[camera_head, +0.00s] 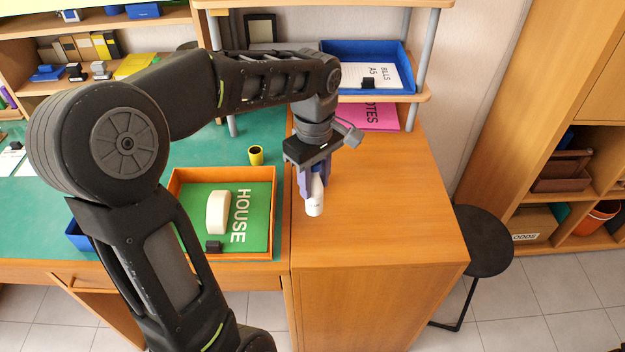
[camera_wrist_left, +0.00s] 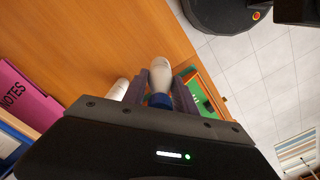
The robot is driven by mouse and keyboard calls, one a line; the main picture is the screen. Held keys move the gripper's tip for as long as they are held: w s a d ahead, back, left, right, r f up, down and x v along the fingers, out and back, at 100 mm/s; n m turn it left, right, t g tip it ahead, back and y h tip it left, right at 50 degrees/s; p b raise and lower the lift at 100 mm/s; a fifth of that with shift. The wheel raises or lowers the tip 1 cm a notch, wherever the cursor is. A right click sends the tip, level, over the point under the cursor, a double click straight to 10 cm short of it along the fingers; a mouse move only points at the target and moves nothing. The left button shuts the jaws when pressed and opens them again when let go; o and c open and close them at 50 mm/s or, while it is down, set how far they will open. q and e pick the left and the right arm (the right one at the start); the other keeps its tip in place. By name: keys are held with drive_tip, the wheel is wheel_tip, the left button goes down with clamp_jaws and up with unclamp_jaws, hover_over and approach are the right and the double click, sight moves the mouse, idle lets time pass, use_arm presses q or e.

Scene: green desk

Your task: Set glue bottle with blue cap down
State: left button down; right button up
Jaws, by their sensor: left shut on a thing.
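The glue bottle with blue cap (camera_head: 314,207) is white and hangs below my left gripper (camera_head: 316,184) over the wooden cabinet top. In the left wrist view the bottle's white body (camera_wrist_left: 160,75) points away from the palm, with its blue cap (camera_wrist_left: 159,100) between the two purple-grey fingers. My left gripper is shut on it. I cannot tell whether the bottle's lower end touches the wood. A second white rounded object (camera_wrist_left: 119,89) shows beside the left finger in the wrist view, partly hidden. My right gripper is in neither view.
The wooden cabinet top (camera_head: 390,205) is clear to the right and in front. An orange tray (camera_head: 274,205) labelled HOUSE stands to the left, with a yellow cup (camera_head: 256,155) behind it. A pink NOTES folder (camera_head: 367,116) lies behind, under a shelf holding a blue tray (camera_head: 408,82).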

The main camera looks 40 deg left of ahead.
use_arm(q)
drive_tip(key=w+d+f+m, duration=0.7)
drive_tip(key=w+d+m, duration=0.3)
drive_tip(key=m, duration=0.5)
drive_tip(key=shift+w+d+m, duration=0.3)
drive_tip(key=shift+w+d, duration=0.05)
drive_tip(key=shift+d, duration=0.85)
